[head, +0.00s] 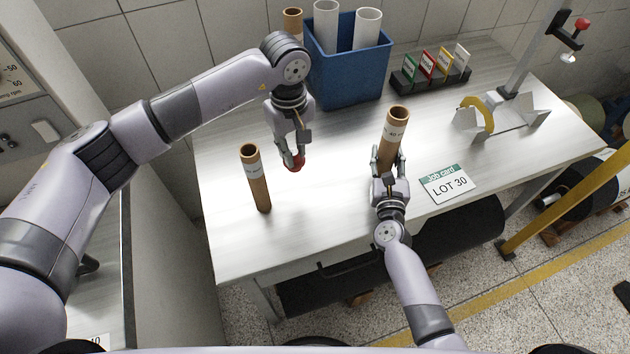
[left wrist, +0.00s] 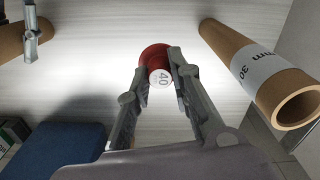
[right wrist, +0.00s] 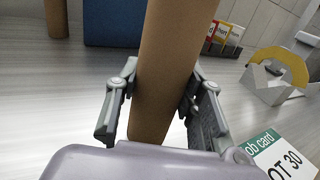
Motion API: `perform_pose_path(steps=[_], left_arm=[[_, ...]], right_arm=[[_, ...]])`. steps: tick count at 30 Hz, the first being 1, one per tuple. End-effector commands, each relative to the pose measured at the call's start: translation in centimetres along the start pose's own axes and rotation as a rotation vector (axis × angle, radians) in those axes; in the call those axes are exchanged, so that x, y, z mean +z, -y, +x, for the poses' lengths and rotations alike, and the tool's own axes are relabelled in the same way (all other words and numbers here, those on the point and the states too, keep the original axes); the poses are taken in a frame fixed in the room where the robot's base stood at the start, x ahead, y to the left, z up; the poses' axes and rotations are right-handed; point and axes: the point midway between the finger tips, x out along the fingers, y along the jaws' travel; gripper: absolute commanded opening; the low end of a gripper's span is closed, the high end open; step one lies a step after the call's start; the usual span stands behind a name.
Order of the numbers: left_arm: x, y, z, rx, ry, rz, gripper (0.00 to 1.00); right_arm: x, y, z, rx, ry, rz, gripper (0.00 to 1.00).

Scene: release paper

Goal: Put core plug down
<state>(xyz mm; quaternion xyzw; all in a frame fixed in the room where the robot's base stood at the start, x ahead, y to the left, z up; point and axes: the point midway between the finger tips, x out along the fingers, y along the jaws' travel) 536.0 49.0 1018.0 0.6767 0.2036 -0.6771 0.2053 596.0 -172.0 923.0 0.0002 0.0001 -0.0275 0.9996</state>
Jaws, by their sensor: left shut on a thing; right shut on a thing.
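The core plug is a red disc with a white face marked 40 (left wrist: 161,76). My left gripper (head: 292,162) is shut on it, low over or at the white table; I cannot tell whether it touches. The plug also shows as a red patch in the head view (head: 297,165). My right gripper (head: 388,165) is shut around a brown cardboard tube (head: 393,130) that stands upright; the tube fills the middle of the right wrist view (right wrist: 168,60). A second tube, labelled 30 mm (left wrist: 262,72), stands on the table left of my left gripper in the head view (head: 256,180).
A blue bin (head: 350,75) with several tubes stands behind my left gripper. A rack of coloured cards (head: 430,72), a yellow-and-white tape-like stand (head: 475,115) and a LOT 30 job card (head: 448,185) lie to the right.

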Motion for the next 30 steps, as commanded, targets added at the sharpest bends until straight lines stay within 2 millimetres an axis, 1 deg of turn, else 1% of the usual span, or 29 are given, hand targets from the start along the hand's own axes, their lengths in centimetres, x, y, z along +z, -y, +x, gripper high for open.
perform_pose_path(steps=[3, 6, 9, 14, 20, 22, 30], left_arm=[[0.3, -0.1, 2.4, -0.003, 0.005, -0.002, 0.0], [0.3, -0.1, 4.2, -0.002, 0.004, -0.002, 0.0], [0.2, 0.0, 5.4, -0.002, 0.003, -0.002, 0.0], [0.2, -0.1, 6.5, -0.001, 0.002, -0.001, 0.0], [0.2, 0.0, 9.3, -0.002, 0.004, -0.001, 0.0], [0.1, 0.0, 9.7, -0.001, 0.001, 0.0, 0.0], [0.1, 0.0, 9.8, 0.0, 0.0, 0.0, 0.0]], right_arm=[[-0.1, 0.0, 0.0, 0.0, -0.001, 0.0, 0.06], [0.0, 0.0, 0.0, 0.0, -0.001, 0.001, 0.06], [0.0, 0.0, 0.0, 0.001, -0.001, 0.001, 0.06], [0.0, 0.0, 0.0, 0.001, -0.001, 0.001, 0.06], [0.0, 0.0, 0.0, 0.001, -0.001, 0.001, 0.06], [0.0, 0.0, 0.0, 0.001, -0.001, 0.001, 0.06], [0.0, 0.0, 0.0, 0.001, -0.001, 0.0, 0.06]])
